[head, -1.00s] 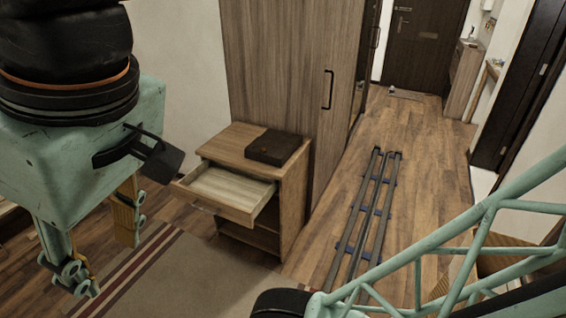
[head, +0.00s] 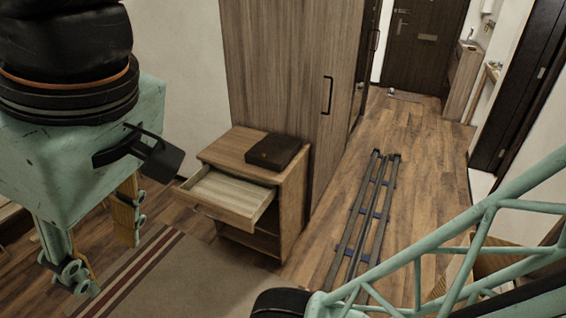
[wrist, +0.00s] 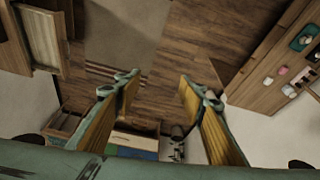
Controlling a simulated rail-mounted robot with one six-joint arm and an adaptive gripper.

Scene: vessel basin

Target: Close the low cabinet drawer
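The low wooden cabinet (head: 290,205) stands against the tall wardrobe in the head view. Its top drawer (head: 228,194) is pulled out toward the lower left, and its empty inside shows. A pale wooden drawer or cabinet part shows at the upper left of the wrist view (wrist: 42,38), perhaps this same drawer. My gripper (head: 108,240) hangs at the left of the head view, apart from the drawer and to its left. In the wrist view its two wood-padded fingers (wrist: 155,92) are spread wide with nothing between them.
A dark box (head: 274,151) lies on the cabinet top. The tall wardrobe (head: 275,75) rises directly behind it. Floor rails (head: 366,215) run along the floor to the right. A striped rug (head: 185,275) lies in front of the cabinet. A table with small items (wrist: 285,70) shows in the wrist view.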

